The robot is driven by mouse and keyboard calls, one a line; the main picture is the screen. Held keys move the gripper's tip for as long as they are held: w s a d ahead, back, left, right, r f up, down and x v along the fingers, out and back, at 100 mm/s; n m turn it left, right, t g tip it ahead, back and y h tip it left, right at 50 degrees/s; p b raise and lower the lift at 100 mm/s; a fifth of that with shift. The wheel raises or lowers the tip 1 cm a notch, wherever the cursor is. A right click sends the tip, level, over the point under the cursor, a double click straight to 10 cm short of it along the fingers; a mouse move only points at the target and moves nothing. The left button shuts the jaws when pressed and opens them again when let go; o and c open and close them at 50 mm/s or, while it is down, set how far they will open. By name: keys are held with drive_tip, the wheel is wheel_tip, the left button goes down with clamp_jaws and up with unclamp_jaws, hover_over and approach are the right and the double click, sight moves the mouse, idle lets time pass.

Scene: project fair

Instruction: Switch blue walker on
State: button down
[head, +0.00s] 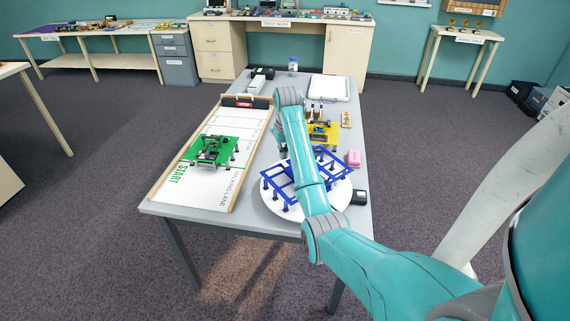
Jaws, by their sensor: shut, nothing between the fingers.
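The blue walker (279,182) is an open blue frame with several short legs, standing on a round white turntable-like disc (269,205) near the table's front right. My arm crosses over its middle and hides the centre of it, so I cannot see a switch or tell whether it is on. My gripper (281,150) shows only as a small dark part at the left edge of my arm link, just beyond the walker's far side. It is shut and empty; its fingertips are mostly hidden, and I cannot tell whether it touches the walker.
A green walker (212,150) stands on the white walking lane (211,188) at left. A yellow walker (326,132) stands behind the blue one. A pink block (354,158) and a black box (359,197) lie at right. A white tray (329,88) is at the back.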

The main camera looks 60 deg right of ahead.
sight(285, 164)
drive_tip(key=shift+f, duration=1.3)
idle(1.3)
